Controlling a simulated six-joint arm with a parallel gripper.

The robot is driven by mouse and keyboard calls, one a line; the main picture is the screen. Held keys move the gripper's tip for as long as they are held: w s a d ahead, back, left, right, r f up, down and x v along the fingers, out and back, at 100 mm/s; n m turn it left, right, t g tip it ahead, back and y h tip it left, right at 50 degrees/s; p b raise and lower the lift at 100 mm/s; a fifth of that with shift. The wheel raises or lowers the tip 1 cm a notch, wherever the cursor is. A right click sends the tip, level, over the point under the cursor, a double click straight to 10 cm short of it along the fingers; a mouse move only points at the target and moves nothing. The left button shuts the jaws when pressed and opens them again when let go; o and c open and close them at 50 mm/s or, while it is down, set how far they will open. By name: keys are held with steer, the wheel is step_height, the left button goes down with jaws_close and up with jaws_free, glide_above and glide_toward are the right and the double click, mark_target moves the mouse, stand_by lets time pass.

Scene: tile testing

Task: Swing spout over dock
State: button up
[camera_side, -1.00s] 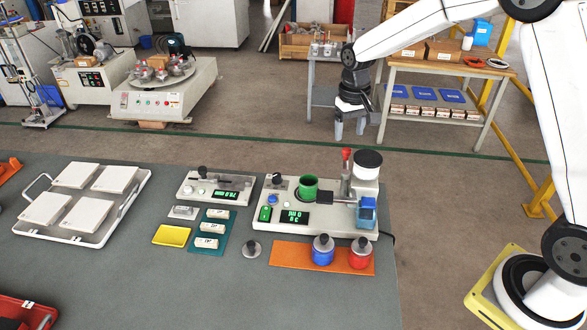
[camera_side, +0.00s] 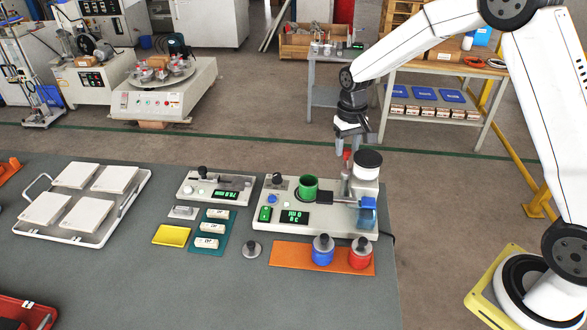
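The white dosing machine (camera_side: 270,228) stands on the grey table with a lit green display. A dark green cup (camera_side: 308,187) sits on its top. A dark block with a grey bar, possibly the spout (camera_side: 325,198), runs from beside the cup toward a blue block (camera_side: 367,212) at the machine's right. I cannot tell for sure which part is the dock. A red-topped upright handle (camera_side: 347,158) stands beside the white hopper with a dark top (camera_side: 368,160). My gripper (camera_side: 354,148) points down at the red top with its fingers apart, one near each side; contact cannot be told.
Blue and red bottles (camera_side: 322,253) stand on an orange mat (camera_side: 289,256) in front. A smaller instrument (camera_side: 215,188), a teal mat with white tiles (camera_side: 207,230), a yellow pad (camera_side: 172,236) and a tile tray (camera_side: 133,205) lie left.

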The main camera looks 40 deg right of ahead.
jaws_close()
